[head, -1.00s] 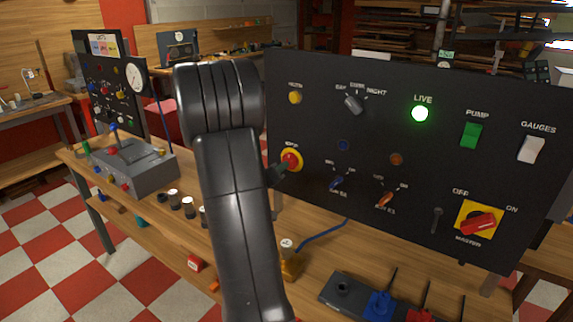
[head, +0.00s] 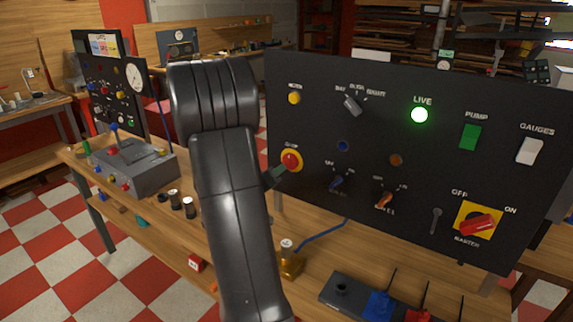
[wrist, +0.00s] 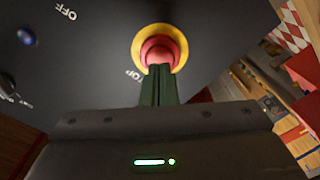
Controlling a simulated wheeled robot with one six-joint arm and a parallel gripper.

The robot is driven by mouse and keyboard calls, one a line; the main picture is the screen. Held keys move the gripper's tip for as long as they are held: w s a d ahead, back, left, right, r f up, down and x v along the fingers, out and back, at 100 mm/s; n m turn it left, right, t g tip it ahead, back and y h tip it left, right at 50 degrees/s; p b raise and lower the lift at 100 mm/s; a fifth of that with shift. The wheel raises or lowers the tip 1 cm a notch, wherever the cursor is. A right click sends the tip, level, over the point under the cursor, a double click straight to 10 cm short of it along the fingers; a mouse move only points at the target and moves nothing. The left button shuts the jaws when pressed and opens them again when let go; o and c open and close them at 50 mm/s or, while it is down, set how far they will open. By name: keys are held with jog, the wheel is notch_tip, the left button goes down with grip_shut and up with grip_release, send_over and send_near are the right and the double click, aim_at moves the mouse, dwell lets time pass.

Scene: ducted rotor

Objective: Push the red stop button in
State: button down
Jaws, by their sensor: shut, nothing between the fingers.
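The red stop button (head: 290,161) sits in a yellow ring at the left side of the black panel (head: 320,100). In the wrist view the red button (wrist: 159,48) is at the top middle, inside its yellow ring (wrist: 141,40). My gripper (wrist: 160,68) is shut and empty, its dark green fingers pointing at the button and covering its lower edge. In the head view the fingertips (head: 284,170) are just left of the button. I cannot tell whether they touch it. My arm hides part of the bench and the panel's left edge.
The LIVE lamp (head: 419,114) glows green. The panel also carries a green pump switch (head: 470,137), a white gauges switch (head: 530,151), a red master switch (head: 478,225) and small toggles. A grey control box (head: 138,165) stands on the wooden bench at left.

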jog(key=p+v, duration=0.1)
jog(key=v, duration=0.4)
jog(key=shift+s, duration=0.1)
dwell(0.7)
jog(key=shift+b+x, duration=0.75)
jog(key=shift+x, duration=2.85)
jog(key=shift+a, duration=0.1)
jog(key=shift+s, duration=0.15)
